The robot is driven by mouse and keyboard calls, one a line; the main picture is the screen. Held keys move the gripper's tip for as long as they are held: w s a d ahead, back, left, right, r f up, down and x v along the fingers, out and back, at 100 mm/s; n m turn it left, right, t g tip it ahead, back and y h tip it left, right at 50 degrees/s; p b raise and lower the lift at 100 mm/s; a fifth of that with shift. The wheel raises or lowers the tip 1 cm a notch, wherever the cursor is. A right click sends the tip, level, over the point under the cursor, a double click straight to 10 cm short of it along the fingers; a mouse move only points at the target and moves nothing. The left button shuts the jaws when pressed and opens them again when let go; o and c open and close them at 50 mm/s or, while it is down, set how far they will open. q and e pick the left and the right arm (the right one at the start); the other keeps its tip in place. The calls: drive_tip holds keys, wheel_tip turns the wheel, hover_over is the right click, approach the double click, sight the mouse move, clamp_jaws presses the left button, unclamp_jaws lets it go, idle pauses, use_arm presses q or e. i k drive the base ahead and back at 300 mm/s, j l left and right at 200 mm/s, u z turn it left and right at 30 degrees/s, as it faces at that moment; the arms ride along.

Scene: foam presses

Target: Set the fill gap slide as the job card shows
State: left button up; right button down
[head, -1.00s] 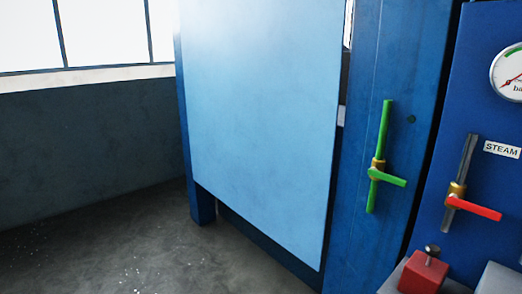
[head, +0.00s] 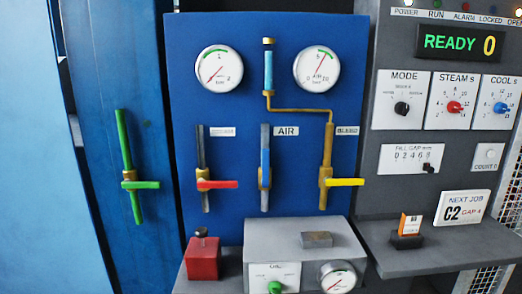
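The fill gap slide (head: 428,168) is a small dark knob under a printed scale on a white plate (head: 400,160), on the grey control panel at right. The scale looks like 0 2 4 6 8, and the knob sits at its right end, near the 8. The job card (head: 462,208) is a white card standing on the panel's shelf. It reads NEXT JOB, C2, and in small red print GAP with a digit that looks like 4. Neither of my grippers is in view.
Above the slide are the MODE knob (head: 402,108), the red STEAM knob (head: 453,107) and the blue COOL knob (head: 500,107). The display (head: 459,43) reads READY 0. An orange-and-white block (head: 411,224) stands on the grey shelf (head: 400,262). Left is a blue valve board (head: 285,200).

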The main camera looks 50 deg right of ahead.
sight(430, 170)
drive_tip(key=z, duration=2.65)
